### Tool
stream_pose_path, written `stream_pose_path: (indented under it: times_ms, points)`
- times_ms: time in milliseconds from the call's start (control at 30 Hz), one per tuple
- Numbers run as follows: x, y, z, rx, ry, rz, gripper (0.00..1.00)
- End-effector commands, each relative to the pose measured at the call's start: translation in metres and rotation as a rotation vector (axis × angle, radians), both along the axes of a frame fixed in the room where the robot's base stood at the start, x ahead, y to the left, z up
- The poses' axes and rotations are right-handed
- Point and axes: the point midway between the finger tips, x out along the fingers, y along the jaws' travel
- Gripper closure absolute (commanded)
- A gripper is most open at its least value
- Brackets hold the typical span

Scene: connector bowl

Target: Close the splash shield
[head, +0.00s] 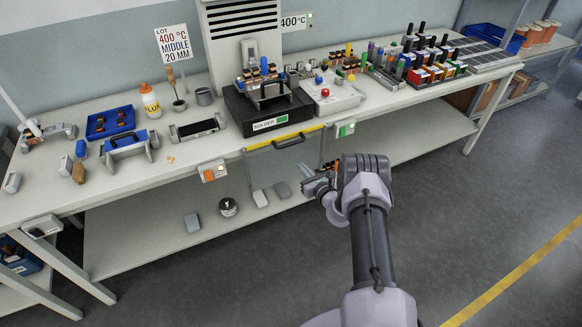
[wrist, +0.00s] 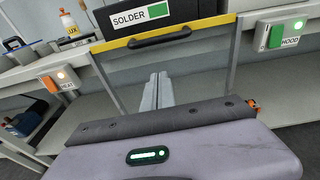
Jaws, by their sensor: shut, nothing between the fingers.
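The splash shield (head: 258,146) is a clear panel with a yellow top edge and a dark bar handle (head: 288,141). It hangs down at the bench front, below the black solder unit (head: 266,118). In the wrist view the shield's yellow edge (wrist: 212,24) crosses the upper part, with the handle (wrist: 160,37) near its middle. My gripper (head: 308,186) is in front of the bench, lower than the handle and to its right in the head view. In the wrist view my gripper (wrist: 158,82) is shut and empty, its fingers pointing toward the panel, apart from the handle.
An orange-button box (head: 212,171) and a green-button HOOD box (head: 345,129) flank the shield on the bench edge. A lower shelf holds a small can (head: 228,207) and grey blocks. A connector tray and several tools crowd the benchtop. Open floor lies in front.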

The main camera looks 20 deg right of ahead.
Motion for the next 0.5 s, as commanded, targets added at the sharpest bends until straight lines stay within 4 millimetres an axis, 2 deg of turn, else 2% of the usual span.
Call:
stream_pose_path:
  times_ms: [67, 167, 500]
  points:
    - [-0.001, -0.006, -0.009, 0.009, 0.000, -0.026, 1.00]
    - [0.008, -0.007, -0.013, 0.009, -0.001, -0.029, 1.00]
    - [0.080, -0.002, -0.028, 0.009, 0.000, -0.026, 1.00]
